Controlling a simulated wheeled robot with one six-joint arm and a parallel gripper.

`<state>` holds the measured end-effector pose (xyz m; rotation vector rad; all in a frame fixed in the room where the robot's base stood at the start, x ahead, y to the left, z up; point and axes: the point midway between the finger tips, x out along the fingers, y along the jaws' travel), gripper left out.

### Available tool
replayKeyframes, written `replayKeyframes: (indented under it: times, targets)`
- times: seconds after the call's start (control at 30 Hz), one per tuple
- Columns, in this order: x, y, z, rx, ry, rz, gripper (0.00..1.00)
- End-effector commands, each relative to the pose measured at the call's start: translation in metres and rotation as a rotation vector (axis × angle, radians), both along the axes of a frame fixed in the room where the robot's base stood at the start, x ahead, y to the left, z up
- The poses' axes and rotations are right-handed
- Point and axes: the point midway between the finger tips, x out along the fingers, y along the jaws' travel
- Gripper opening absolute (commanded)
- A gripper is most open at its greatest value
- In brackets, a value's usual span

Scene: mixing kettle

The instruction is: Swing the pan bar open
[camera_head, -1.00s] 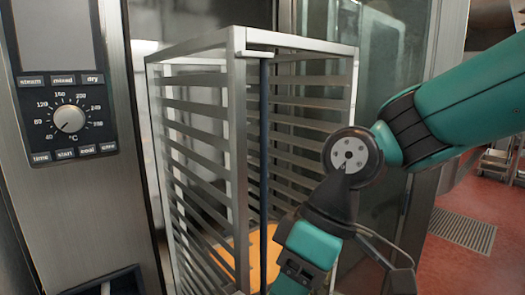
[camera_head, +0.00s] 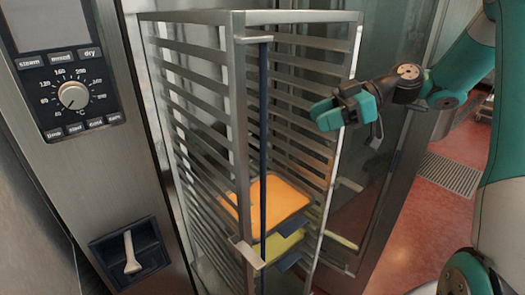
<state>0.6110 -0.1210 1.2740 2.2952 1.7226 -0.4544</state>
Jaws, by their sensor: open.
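The pan bar (camera_head: 263,150) is a thin dark upright rod across the open front of the metal rack (camera_head: 238,120). It runs from a bracket at the rack's top front corner to a light metal bracket (camera_head: 247,252) low down. The bar stands close to the rack's left front post. My gripper (camera_head: 338,110), with teal fingers, is open and empty. It is to the right of the bar, at upper-middle height, apart from it in the picture. Its exact depth relative to the bar is hard to tell.
An orange tray (camera_head: 285,196) and a yellow-green one (camera_head: 280,245) sit low in the rack. The oven control panel (camera_head: 72,95) and a recessed handle (camera_head: 131,252) are at left. A glass door (camera_head: 395,60) stands behind my gripper. Red floor (camera_head: 410,235) is at right.

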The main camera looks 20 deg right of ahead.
Motion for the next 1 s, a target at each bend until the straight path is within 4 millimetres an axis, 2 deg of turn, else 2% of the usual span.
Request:
replayKeyframes:
  times: [0.03, 0.17, 0.5, 0.7, 1.0]
  targets:
    - [0.002, 0.010, -0.013, -0.002, -0.003, 0.007, 0.41]
    - [0.009, 0.036, -0.011, 0.004, 0.004, 0.008, 0.41]
    - [0.027, 0.099, -0.039, 0.000, 0.005, 0.006, 0.41]
    - [0.033, 0.117, -0.049, 0.001, 0.004, 0.003, 0.41]
    - [0.034, 0.120, -0.052, 0.000, 0.001, 0.000, 0.41]
